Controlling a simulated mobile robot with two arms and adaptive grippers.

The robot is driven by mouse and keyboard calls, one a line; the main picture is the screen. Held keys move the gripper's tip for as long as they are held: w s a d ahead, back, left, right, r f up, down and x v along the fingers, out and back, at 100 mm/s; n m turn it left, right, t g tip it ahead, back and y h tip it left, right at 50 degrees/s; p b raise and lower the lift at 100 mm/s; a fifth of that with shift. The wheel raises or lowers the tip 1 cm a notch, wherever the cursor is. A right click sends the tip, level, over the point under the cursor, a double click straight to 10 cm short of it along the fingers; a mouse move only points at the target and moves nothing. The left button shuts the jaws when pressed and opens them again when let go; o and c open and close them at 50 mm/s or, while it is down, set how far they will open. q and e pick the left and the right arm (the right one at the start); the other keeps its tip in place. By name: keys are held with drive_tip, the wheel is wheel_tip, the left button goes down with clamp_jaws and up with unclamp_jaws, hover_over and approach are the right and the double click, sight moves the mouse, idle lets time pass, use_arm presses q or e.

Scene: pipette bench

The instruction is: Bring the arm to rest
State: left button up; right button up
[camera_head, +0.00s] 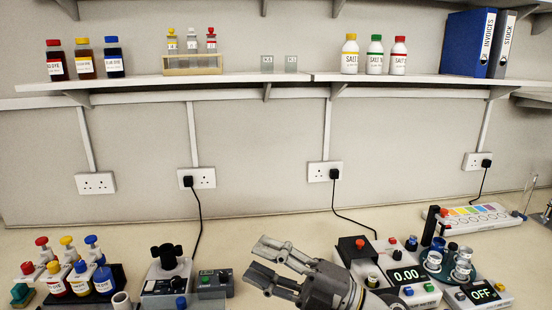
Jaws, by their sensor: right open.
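My right gripper (262,261) is in the lower middle of the head view, its arm coming in from the lower right. Its two grey fingers point left and stand apart, with nothing between them. It is over the bench (130,240), between the device with the black knob (166,256) and the black box with the red button (358,248). How high it is above the bench I cannot tell. My left gripper is not in the picture.
Pipettes and coloured bottles stand in a rack (118,276) at the left. A balance display (406,274) and a device reading OFF (482,292) stand at the right. A shelf (240,80) with bottles and folders runs above. Cables hang from the sockets (198,178). The bench behind my gripper is clear.

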drive_tip(key=w+d+f+m+t+h, duration=0.2)
drive_tip(key=w+d+m+t+h, duration=0.2)
drive_tip(key=d+m+t+h, duration=1.15)
drive_tip(key=s+d+f+m+g+h, duration=0.2)
drive_tip(key=d+f+m+g+h, duration=0.15)
drive_tip(key=f+m, duration=0.35)
drive_tip(key=s+d+f+m+g+h, duration=0.2)
drive_tip(key=s+d+f+m+g, duration=0.15)
drive_tip(key=f, duration=0.65)
drive_tip(key=s+f+m+g+y, duration=0.1)
drive_tip(key=s+f+g, duration=0.55)
drive_tip(key=s, duration=0.55)
drive_tip(key=s+f+m+g, duration=0.1)
drive_tip(key=s+f+g, duration=0.6)
drive_tip(key=s, duration=0.4)
wheel_tip(320, 180, down, 28)
drive_tip(key=s, duration=0.1)
drive_tip(key=s+d+f+g, duration=0.1)
drive_tip(key=s+d+f, duration=0.1)
drive_tip(key=s+f, duration=1.3)
drive_tip(key=shift+s+d+f, duration=0.35)
drive_tip(key=shift+s+d, duration=0.05)
drive_tip(key=shift+s, duration=0.55)
